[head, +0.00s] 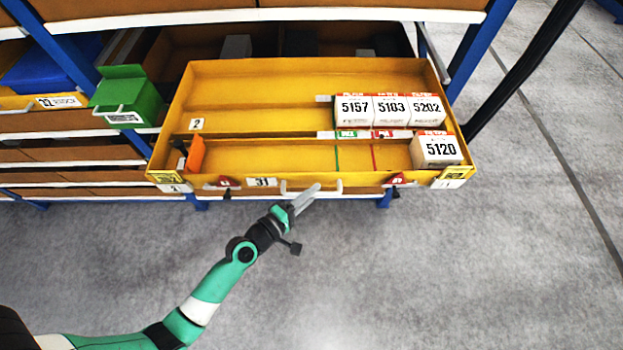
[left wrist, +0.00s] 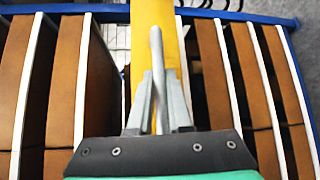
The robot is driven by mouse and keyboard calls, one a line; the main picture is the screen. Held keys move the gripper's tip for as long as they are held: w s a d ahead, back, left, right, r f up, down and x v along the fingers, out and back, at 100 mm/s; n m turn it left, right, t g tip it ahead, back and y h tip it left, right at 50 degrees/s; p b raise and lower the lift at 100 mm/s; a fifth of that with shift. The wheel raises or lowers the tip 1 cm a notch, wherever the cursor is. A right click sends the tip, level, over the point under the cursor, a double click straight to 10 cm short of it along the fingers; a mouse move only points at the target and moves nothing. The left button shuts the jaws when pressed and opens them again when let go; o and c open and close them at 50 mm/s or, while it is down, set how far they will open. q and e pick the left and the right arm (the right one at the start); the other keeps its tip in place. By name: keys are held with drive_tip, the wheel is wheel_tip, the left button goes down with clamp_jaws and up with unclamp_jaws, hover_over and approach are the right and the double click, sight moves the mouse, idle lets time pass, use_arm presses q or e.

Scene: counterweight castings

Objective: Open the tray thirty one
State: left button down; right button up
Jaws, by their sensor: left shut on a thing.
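The yellow tray (head: 255,75), with a label "31" on its front, stands pulled out of the blue rack, so its inside shows. Its pale bar handle (head: 288,188) is at the middle of the front edge. My left gripper (head: 312,192) is at this handle, its fingers shut on it. In the left wrist view the handle (left wrist: 156,50) runs between the fingertips of my left gripper (left wrist: 158,88), with the tray's yellow front (left wrist: 150,14) behind it. My right gripper is not in view.
White boxes numbered 5157 (head: 354,109), 5103 (head: 391,109), 5202 (head: 426,109) and 5120 (head: 440,150) sit in the tray's right part. An orange piece (head: 196,153) is at its left. A green bin (head: 128,97) stands left of the tray. The grey floor in front is clear.

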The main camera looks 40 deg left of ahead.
use_arm(q)
drive_tip(key=shift+s+d, duration=0.5)
drive_tip(key=shift+d, duration=0.05)
drive_tip(key=c, duration=0.9)
unclamp_jaws()
drive_tip(key=shift+o, duration=0.2)
drive_tip(key=shift+s, duration=0.1)
drive_tip(key=s+r+b, duration=0.1)
drive_tip(key=s+b, duration=0.1)
drive_tip(key=s, duration=0.9)
drive_tip(key=shift+s+r, duration=0.2)
drive_tip(key=shift+r, duration=0.1)
